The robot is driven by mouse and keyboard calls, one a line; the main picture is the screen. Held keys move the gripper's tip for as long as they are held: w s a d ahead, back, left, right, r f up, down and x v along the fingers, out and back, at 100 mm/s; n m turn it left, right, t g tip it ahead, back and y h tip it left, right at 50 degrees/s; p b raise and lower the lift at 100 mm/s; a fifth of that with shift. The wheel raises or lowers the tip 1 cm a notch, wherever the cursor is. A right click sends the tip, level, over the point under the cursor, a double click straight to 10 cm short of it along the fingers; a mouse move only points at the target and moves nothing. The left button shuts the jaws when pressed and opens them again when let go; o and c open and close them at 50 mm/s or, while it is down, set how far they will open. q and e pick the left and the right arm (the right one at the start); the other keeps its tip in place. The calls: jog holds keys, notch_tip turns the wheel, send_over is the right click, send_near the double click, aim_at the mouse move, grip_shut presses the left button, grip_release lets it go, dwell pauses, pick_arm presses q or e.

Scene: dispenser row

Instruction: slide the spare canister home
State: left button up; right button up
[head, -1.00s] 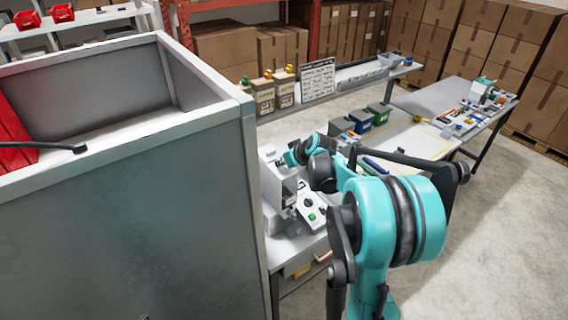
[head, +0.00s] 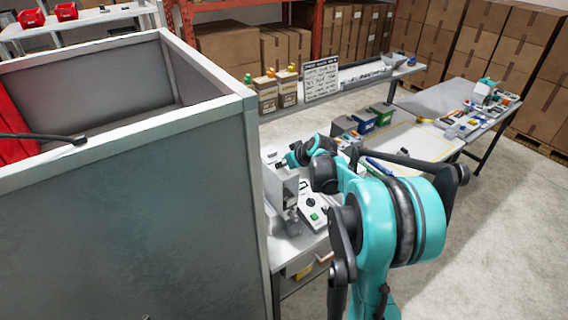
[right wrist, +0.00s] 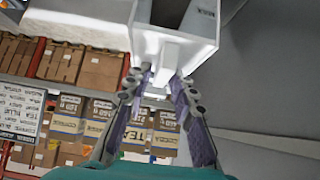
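In the right wrist view a white canister (right wrist: 198,45) with an open top and a "MAX" mark is at the top centre. Its white front handle (right wrist: 168,60) lies between the fingertips of my right gripper (right wrist: 162,80). The purple pads sit close against both sides of the handle and look shut on it. In the head view my teal right arm reaches over the bench to a white dispenser unit (head: 281,188). The right fingertips and the canister's seat are hard to make out there. My left gripper is not in view.
A tall grey cabinet wall (head: 140,200) stands just left of the dispenser. A small control box with a green button (head: 313,215) sits on the bench in front. Racked cartons (right wrist: 75,120) show behind the gripper.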

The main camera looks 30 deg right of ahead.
jog(key=shift+s, duration=0.1)
jog(key=v, duration=1.2)
